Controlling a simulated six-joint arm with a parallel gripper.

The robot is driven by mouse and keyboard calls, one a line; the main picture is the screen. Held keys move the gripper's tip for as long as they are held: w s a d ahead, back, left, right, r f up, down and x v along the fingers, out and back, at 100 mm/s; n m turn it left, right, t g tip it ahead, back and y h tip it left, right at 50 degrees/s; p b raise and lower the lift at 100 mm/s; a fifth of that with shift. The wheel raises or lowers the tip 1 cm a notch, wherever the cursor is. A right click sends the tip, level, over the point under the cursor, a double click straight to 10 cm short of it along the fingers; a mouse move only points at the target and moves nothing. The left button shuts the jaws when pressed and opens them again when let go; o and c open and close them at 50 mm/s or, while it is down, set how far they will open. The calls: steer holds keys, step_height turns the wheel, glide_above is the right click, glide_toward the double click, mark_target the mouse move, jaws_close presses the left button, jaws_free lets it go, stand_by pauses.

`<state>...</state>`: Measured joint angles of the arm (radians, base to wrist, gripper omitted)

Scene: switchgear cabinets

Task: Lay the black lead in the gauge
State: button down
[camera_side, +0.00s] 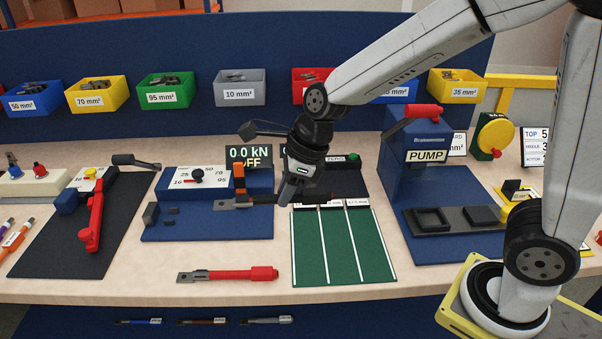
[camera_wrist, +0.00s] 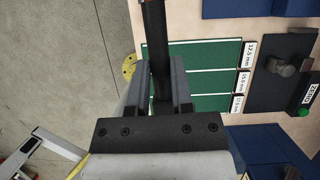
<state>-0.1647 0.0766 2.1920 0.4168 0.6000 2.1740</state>
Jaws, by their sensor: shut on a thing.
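My gripper (camera_side: 287,194) is shut on the black lead, holding it over or near the back of the green mat; I cannot tell the height. The black lead (camera_wrist: 157,45) runs between the jaws and out of the top of the wrist view. In the side view a grey metal lug (camera_side: 232,204) shows left of the gripper and looks like the lead's end. The gauge appears to be the black unit (camera_side: 345,183) with a ZERO label and green button, behind the mat. Its grey anvil (camera_wrist: 284,67) is apart from the lead in the wrist view. My arm partly hides the gauge.
The green mat (camera_side: 308,265) has white-lined lanes with mm labels. A red lead (camera_side: 235,274) lies on the bench. A blue-based dial tool (camera_side: 165,227) with a display reading 0.0 kN OFF (camera_side: 249,156) stands left; a blue pump press (camera_side: 415,185) stands right.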

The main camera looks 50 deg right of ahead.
steer(key=w+d, duration=0.6)
steer(key=d, duration=0.2)
glide_above(327, 182)
steer(key=s+d, duration=0.1)
steer(key=d, duration=0.1)
step_height(327, 182, down, 7)
steer(key=shift+s+a+r, duration=0.15)
steer(key=shift+s+r, duration=0.05)
steer(key=shift+f, duration=0.2)
steer(key=shift+f, duration=5.1)
steer(key=shift+w+a+f, duration=0.1)
steer(key=shift+w+a, duration=0.15)
steer(key=shift+a, duration=0.05)
